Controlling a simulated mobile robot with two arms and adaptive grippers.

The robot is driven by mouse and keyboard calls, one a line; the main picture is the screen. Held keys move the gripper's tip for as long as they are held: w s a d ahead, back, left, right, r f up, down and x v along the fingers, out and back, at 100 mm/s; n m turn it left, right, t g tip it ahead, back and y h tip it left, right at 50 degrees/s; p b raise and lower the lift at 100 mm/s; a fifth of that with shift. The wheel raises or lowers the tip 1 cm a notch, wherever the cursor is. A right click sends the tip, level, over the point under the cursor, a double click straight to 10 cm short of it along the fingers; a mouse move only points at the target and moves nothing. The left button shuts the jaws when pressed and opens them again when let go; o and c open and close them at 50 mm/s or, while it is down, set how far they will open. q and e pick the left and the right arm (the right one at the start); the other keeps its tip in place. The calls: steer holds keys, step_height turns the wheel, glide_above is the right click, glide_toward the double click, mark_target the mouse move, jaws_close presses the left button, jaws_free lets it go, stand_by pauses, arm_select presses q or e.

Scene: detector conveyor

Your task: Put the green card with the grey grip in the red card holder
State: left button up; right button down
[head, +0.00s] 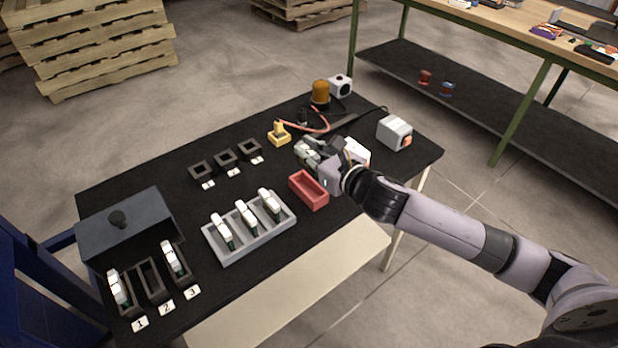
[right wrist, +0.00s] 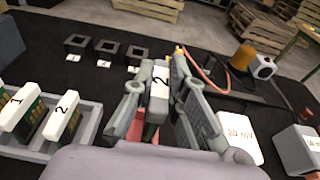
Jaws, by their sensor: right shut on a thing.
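The red card holder (head: 296,190) is an open box on the black table and looks empty. In the right wrist view it is mostly hidden, with a strip of red (right wrist: 150,131) showing between the fingers. My right gripper (head: 312,152) is just behind the holder in the head view, seemingly above the table. It is shut on a card with a pale grip marked 2 (right wrist: 160,82). Whether this grip is grey or white is hard to tell. The card's lower part is mostly hidden by the fingers. My left gripper is not in view.
A grey tray (head: 231,256) holds three green cards with white grips. A black rack (head: 150,277) has cards in slots 1 and 3, and slot 2 is empty. Three black square sockets (head: 226,159), a yellow block (head: 278,136) and a grey meter (head: 394,131) stand nearby.

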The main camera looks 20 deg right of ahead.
step_height(320, 180, down, 3)
steer(key=shift+f, duration=0.5)
step_height(320, 180, down, 4)
steer(key=shift+b, duration=0.45)
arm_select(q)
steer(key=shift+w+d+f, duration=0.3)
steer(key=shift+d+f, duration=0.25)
arm_select(e)
steer(key=c, duration=2.1)
jaws_free()
steer(key=shift+f, duration=0.1)
steer(key=o, duration=0.5)
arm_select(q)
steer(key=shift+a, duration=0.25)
